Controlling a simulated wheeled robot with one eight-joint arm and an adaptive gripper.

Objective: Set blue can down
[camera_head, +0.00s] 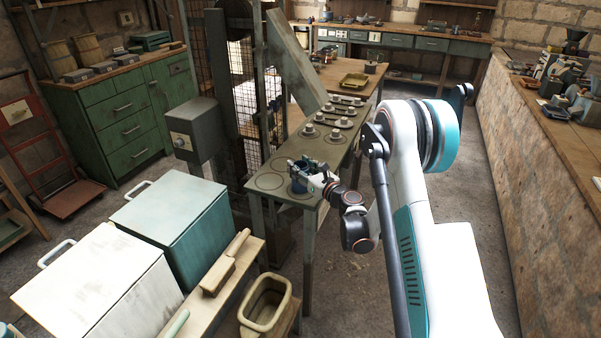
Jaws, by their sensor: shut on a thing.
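My gripper (305,171) is over the near end of the long narrow metal table (262,198). It is shut on a small dark blue can (299,186), which it partly hides. The can looks upright, over or on a ring marked on the table top. I cannot tell whether its base touches the surface. An empty marked ring (270,182) lies just left of it.
Several metal pieces (333,136) stand on marked rings further along the table. A grey box (193,129) and a mesh guard are to the left. A teal chest (170,225), a white chest (98,285) and a cream basin (265,303) stand nearer.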

